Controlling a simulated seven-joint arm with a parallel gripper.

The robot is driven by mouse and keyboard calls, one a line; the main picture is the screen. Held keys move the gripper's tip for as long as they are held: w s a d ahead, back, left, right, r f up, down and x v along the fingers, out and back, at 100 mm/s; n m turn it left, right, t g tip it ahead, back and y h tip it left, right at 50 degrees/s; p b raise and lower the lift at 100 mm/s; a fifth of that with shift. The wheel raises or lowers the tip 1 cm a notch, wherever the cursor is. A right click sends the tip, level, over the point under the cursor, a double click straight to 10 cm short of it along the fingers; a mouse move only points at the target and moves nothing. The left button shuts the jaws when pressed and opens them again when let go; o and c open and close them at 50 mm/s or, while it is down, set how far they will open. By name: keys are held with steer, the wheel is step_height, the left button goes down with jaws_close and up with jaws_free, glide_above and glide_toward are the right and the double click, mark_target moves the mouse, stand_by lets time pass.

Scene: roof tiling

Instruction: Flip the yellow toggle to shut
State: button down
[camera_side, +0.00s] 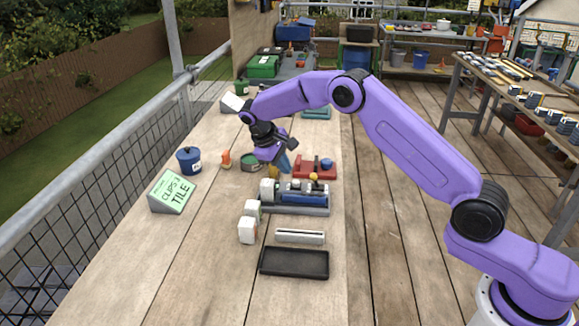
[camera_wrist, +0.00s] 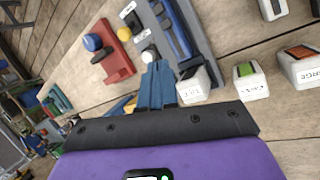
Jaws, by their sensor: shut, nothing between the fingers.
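In the side view a small yellow knob (camera_side: 313,177), which looks like the toggle, stands at the back edge of a grey fixture (camera_side: 318,211) with a blue bar. Whether it is set open or shut is too small to tell. My gripper (camera_side: 284,168) is shut and empty, pointing down left of the red block and behind the fixture's left end, apart from the knob. In the wrist view its blue fingertips (camera_wrist: 157,66) lie together beside the fixture (camera_wrist: 200,35) and near a white ball. Another yellow piece (camera_side: 273,171) is partly hidden beside my gripper.
A red block (camera_side: 300,173) with a blue ball sits behind the fixture. White labelled blocks (camera_side: 248,230) stand left of it. A pale slotted bar (camera_side: 300,236) and black tray (camera_side: 294,263) lie in front. A blue pot (camera_side: 189,160) and green sign (camera_side: 172,191) are left.

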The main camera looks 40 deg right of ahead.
mark_target(316, 181)
steer(key=x, duration=0.8)
steer(key=shift+d+r, duration=0.1)
steer(key=shift+d, duration=1.05)
steer(key=shift+d+r, duration=0.15)
steer(key=shift+d, duration=0.7)
steer(key=shift+s+d+r+t+y, duration=0.35)
steer(key=shift+s+d+t+y, duration=0.1)
steer(key=shift+t+y, duration=0.25)
steer(key=shift+s+d+r+t+y, duration=0.15)
steer(key=shift+s+d+t+y, duration=0.1)
steer(key=shift+t+y, duration=0.15)
steer(key=shift+s+d+r+m+t+y, duration=0.2)
steer(key=shift+s+d+m+t+y, duration=0.2)
steer(key=shift+s+d+t+y, duration=0.55)
steer(key=shift+r, duration=0.2)
